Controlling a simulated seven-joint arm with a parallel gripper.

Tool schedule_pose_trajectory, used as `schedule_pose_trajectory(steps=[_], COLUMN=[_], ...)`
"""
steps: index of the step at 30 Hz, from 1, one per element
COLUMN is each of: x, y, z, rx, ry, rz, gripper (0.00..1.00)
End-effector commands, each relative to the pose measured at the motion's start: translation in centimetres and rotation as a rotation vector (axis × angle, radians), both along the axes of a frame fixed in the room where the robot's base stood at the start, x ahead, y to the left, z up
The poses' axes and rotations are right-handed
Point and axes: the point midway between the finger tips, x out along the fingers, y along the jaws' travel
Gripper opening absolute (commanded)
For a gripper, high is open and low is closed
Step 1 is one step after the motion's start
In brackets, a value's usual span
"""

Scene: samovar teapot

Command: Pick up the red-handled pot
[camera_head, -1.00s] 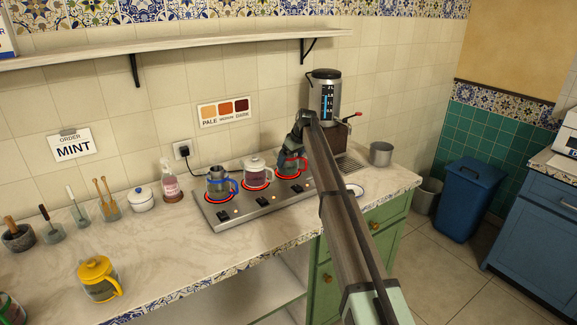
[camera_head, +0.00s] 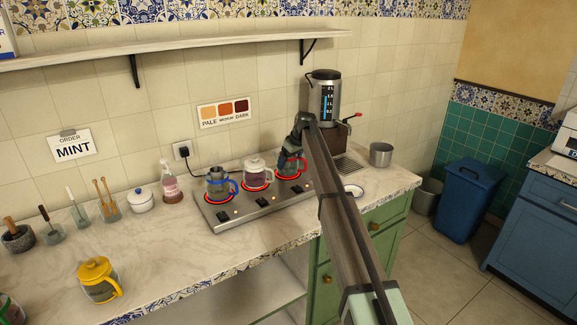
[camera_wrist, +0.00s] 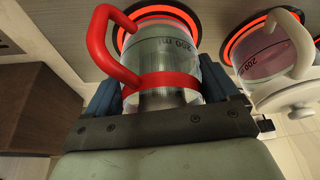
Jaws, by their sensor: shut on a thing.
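The red-handled pot (camera_head: 287,166) is a clear glass pot with a red handle and red band. It is at the rightmost, red-glowing burner (camera_head: 288,177) of the hot plate. My gripper (camera_head: 296,146) reaches down over it from above. I cannot tell whether the base touches the burner.
A white-handled pot (camera_head: 254,170) stands close by on the middle burner, and a blue-handled pot (camera_head: 218,184) on the left one. A samovar (camera_head: 325,95) with a red tap lever stands behind my gripper. A metal cup (camera_head: 381,154) is at right.

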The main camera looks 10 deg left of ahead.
Motion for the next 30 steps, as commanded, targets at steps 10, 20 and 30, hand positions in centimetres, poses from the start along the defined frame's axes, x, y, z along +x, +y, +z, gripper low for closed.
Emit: schedule_pose_trajectory(steps=[10,20,30], x=[0.1,0.1,0.0], y=[0.0,0.0,0.0], z=[1.2,6.3,10.0], rx=[0.001,0.001,0.001], ry=[-0.001,-0.002,-0.001], rz=[0.000,0.001,-0.001], gripper=[0.45,0.45,0.45])
